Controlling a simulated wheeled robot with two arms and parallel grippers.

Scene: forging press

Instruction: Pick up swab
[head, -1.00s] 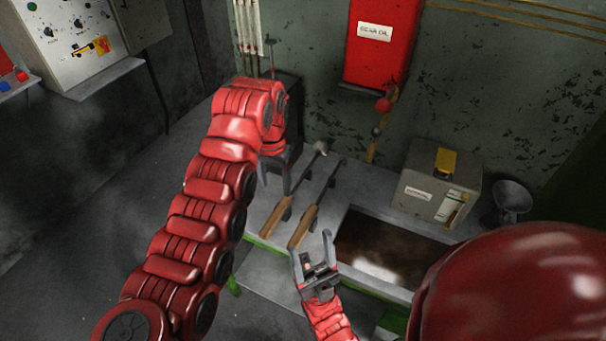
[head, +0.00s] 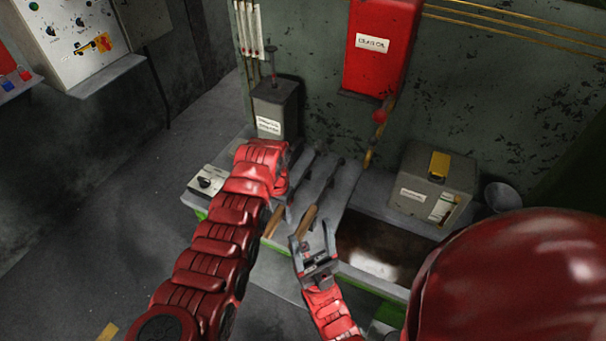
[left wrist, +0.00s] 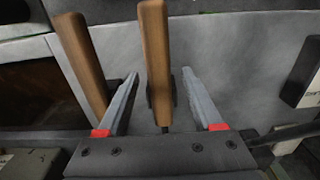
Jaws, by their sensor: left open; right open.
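Two long tools with wooden handles and dark shafts lie side by side on the bench: a left one (head: 274,222) and a right one (head: 304,222). In the earlier head view a pale end shows near the left one; which is the swab is not certain. In the left wrist view, my left gripper (left wrist: 160,75) is open, its fingers on either side of one handle (left wrist: 155,50). The other handle (left wrist: 82,60) lies outside the fingers, to the left. In the head view my left arm partly hides the tools. My right gripper (head: 316,252) is open and empty near the bench front.
A dark, liquid-filled trough (head: 372,250) lies right of the tools. A labelled dark container (head: 277,110) stands at the back left, with a small switch box (head: 207,181) nearer the front.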

